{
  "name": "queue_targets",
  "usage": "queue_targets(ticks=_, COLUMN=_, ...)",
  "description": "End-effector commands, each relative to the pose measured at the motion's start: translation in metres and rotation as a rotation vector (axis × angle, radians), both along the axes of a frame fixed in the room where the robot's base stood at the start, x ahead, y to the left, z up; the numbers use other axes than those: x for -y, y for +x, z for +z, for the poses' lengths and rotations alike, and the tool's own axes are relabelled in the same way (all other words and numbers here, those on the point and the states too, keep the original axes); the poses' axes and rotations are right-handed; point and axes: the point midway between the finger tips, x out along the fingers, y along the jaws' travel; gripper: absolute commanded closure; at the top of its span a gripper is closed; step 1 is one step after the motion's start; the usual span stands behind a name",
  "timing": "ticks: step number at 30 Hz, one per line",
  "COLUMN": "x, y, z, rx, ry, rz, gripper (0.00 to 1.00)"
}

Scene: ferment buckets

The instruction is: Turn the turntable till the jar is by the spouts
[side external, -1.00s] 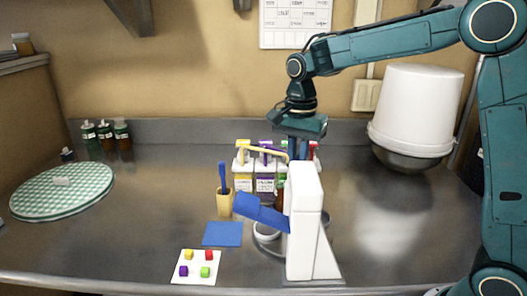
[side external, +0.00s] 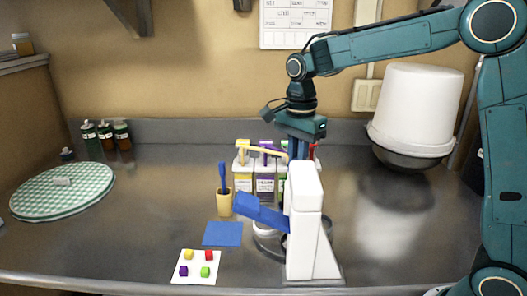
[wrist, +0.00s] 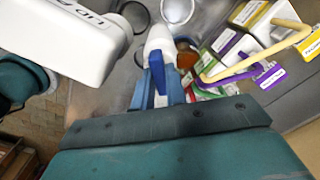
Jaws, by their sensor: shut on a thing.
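The grey turntable (side external: 267,246) shows only in part behind a white upright stand (side external: 303,225) and its blue flap. A white jar (side external: 264,229) on the turntable is partly covered by the flap. In the wrist view, a long yellow spout (wrist: 262,58) reaches toward my gripper (wrist: 157,78). In the side view, the stand hides my fingertips.
A beige cup with a blue tool (side external: 224,203), a blue mat (side external: 222,235) and a white card with coloured cubes (side external: 197,268) lie left of the stand. A green checked disc (side external: 62,190) is far left. A white bucket (side external: 414,108) stands at right.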

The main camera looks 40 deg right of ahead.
Motion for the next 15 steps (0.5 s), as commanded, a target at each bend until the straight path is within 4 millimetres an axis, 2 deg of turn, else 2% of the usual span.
queue_targets(ticks=6, x=0.0002, y=0.0008, z=0.0020, rx=0.006, ry=0.000, rz=0.000, gripper=1.00)
queue_targets(ticks=7, x=0.0002, y=0.0008, z=0.0020, rx=0.006, ry=0.000, rz=0.000, gripper=0.83)
queue_targets(ticks=10, x=0.0002, y=0.0007, z=0.0017, rx=0.005, ry=0.000, rz=0.000, gripper=0.65)
queue_targets(ticks=15, x=0.0001, y=0.0004, z=0.0009, rx=0.003, ry=0.000, rz=0.001, gripper=0.65)
